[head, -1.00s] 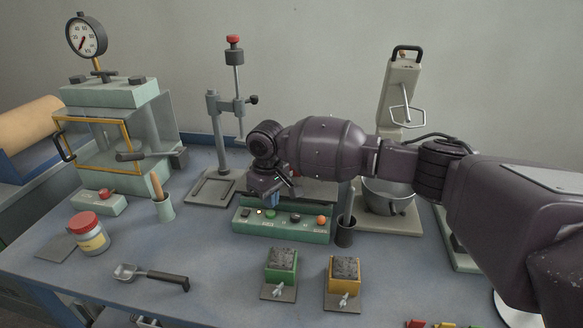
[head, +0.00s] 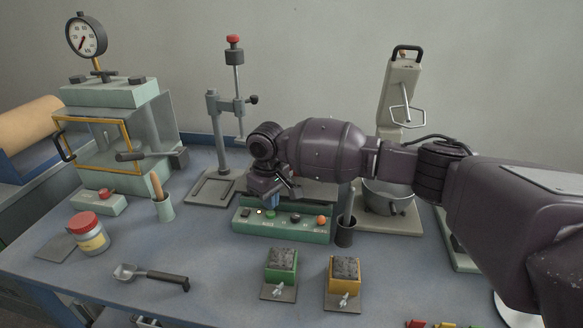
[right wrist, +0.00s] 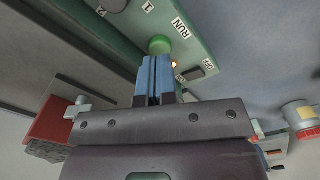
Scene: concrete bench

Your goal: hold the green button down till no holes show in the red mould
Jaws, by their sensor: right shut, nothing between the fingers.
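The green button (head: 270,213) is on the pale green control panel (head: 283,234); it also shows in the right wrist view (right wrist: 160,45). My right gripper (head: 273,205) is shut and empty, its blue fingertips (right wrist: 157,60) pointing down at the button. The tips overlap the button's edge in the wrist view; I cannot tell whether they press it. The red mould (right wrist: 50,118) shows at the left of the wrist view with rough grey fill at its edge. My arm hides it in the head view, and holes cannot be made out. My left gripper is out of view.
A yellowish lamp (head: 259,212) glows on the panel beside the button. Green (head: 281,270) and yellow (head: 344,275) filled moulds stand in front. A dark cup (head: 345,234) with a tool stands right of the panel. A scoop (head: 150,275) lies front left, with clear bench around it.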

